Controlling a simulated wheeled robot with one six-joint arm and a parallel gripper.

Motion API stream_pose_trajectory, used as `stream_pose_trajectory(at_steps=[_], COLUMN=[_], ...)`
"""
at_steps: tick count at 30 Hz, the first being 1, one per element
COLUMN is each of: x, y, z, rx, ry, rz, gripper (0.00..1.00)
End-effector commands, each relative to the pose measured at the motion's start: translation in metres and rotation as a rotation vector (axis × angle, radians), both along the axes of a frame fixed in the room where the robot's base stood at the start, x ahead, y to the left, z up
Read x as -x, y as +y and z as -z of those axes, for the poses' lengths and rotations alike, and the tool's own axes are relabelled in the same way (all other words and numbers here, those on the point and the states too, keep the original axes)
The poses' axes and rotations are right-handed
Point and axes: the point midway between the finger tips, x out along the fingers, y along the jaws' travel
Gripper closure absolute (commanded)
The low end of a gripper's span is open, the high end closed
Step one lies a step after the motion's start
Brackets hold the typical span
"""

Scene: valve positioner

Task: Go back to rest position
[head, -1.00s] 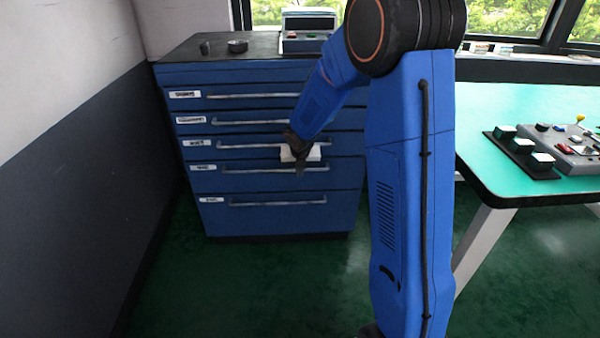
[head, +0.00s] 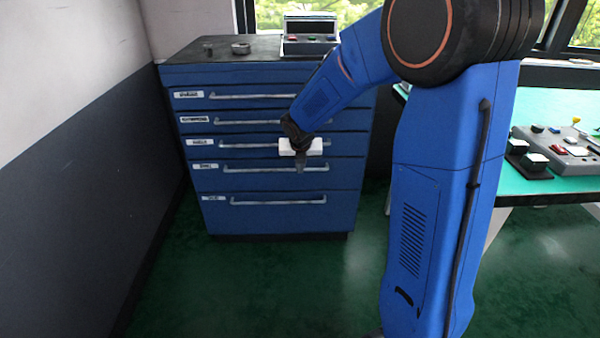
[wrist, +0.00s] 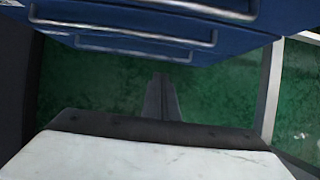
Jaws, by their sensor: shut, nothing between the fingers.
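My gripper (head: 301,166) hangs in front of the blue drawer cabinet (head: 275,240), pointing down, at about the height of the middle drawers. Its fingers are together with nothing between them. In the wrist view my gripper (wrist: 161,90) shows as a dark narrow pair of fingers over the green floor (wrist: 110,95). The cabinet's drawers all look closed. I cannot tell how wide the gap is between my gripper and the drawer handles.
A small control box (head: 309,36) and a small round metal part (head: 241,48) sit on the cabinet top. A green-topped table (head: 560,112) at the right carries a control panel (head: 570,150). A wall (head: 75,170) stands at the left. Floor in front of the cabinet is clear.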

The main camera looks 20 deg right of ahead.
Motion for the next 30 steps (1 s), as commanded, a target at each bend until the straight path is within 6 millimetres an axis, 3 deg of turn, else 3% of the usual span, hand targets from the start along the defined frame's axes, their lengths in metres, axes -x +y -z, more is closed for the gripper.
stream_pose_trajectory(at_steps=[10, 14, 21, 30], x=[0.008, 0.024, 0.085, 0.171], y=[0.001, -0.002, -0.010, -0.014], z=[-0.012, -0.026, -0.068, -0.105], rx=[-0.008, -0.058, -0.255, -0.523], ry=[-0.003, -0.021, -0.083, -0.152], rz=[0.017, 0.129, 0.551, 1.106], gripper=[1.00, 1.00, 1.00, 1.00])
